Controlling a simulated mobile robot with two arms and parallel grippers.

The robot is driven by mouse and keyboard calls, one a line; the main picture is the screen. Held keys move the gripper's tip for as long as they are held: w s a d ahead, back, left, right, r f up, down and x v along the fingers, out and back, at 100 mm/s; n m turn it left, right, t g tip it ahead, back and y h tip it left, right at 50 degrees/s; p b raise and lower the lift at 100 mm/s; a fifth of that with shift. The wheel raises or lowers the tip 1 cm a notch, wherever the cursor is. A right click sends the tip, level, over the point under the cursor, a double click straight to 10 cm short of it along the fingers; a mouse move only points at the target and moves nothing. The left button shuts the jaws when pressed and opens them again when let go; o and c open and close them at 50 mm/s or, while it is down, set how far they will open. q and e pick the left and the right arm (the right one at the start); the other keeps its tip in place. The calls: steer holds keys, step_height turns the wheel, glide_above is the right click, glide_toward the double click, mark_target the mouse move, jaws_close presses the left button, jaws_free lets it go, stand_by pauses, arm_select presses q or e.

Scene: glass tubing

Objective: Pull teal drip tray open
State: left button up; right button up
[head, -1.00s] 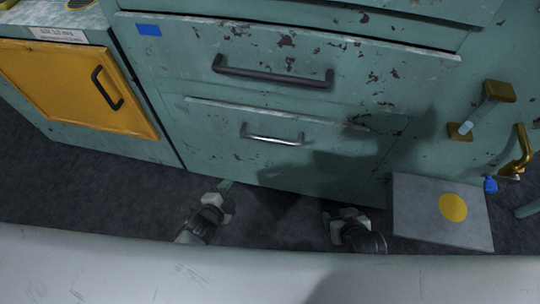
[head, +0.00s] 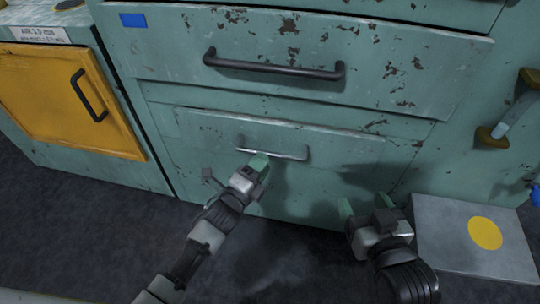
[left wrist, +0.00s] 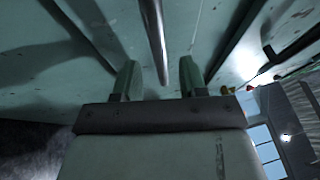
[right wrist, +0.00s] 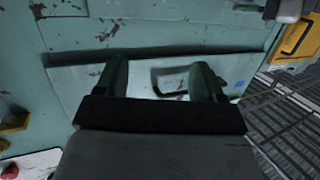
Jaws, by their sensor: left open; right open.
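The teal drip tray (head: 210,130) is the worn low drawer front with a silver bar handle (head: 272,150); it looks flush with the cabinet. My left gripper (head: 258,163) is open at the left part of this handle. In the left wrist view a metal bar (left wrist: 156,40) runs between the two green fingertips (left wrist: 157,75), with a gap to each finger. My right gripper (head: 362,205) is open and empty, low in front of the cabinet and right of the handle. In the right wrist view its open fingers (right wrist: 160,78) face a drawer front, apart from it.
A wider drawer with a dark bar handle (head: 272,68) is above the tray. A yellow door (head: 65,95) is at the left. A grey box with a yellow disc (head: 455,245) stands on the floor right of my right gripper. Dark floor (head: 100,240) is clear at the left.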

mark_target(270, 154)
arm_select(q)
steer(key=shift+b+x, duration=0.3)
steer(key=shift+x, duration=1.85)
arm_select(e)
steer(key=shift+w+a+r+t, duration=0.2)
steer(key=shift+r+t, duration=0.45)
steer(key=shift+r, duration=0.05)
steer(key=shift+w+a+r+t, duration=0.15)
steer(key=shift+r+t, duration=0.5)
steer(key=shift+r, duration=0.05)
arm_select(q)
steer(key=shift+c, duration=0.2)
jaws_close()
